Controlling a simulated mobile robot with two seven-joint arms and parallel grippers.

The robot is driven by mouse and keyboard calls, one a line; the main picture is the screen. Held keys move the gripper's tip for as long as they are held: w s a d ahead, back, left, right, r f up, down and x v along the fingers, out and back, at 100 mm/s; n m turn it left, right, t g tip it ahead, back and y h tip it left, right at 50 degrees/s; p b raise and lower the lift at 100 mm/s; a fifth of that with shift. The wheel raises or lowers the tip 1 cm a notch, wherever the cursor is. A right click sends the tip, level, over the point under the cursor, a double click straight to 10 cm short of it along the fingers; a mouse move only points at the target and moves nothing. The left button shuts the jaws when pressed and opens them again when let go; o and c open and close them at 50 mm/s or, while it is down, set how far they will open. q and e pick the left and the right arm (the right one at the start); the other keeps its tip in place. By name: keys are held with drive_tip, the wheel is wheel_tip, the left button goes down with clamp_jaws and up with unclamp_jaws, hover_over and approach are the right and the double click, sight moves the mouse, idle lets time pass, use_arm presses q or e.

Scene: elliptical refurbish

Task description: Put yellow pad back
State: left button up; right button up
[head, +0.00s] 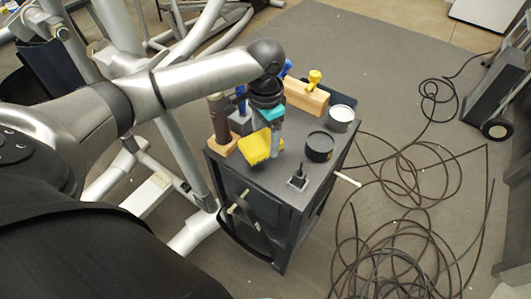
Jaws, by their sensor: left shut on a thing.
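The yellow pad (254,149) is at the left front of the dark cabinet top, tilted. My left gripper (275,146) points down from above and is shut on the yellow pad, at the pad's right side. The gripper hides part of the pad, and I cannot tell whether the pad touches the cabinet top. My right gripper is not in view.
The cabinet top (262,179) also bears a wooden block (305,97) with a yellow knobbed piece (315,78), a dark round tin (320,146), a lighter tin (341,117) and a small black stand (298,180). Cables (410,235) lie on the floor at right.

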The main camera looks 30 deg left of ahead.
sight(266, 138)
use_arm(q)
wheel_tip(266, 138, down, 6)
drive_tip(key=shift+r+b, duration=0.2)
drive_tip(key=shift+b, duration=0.6)
drive_tip(key=o, duration=1.1)
drive_tip(key=shift+c, duration=0.2)
wheel_tip(266, 138, up, 12)
drive_tip(key=p, duration=0.3)
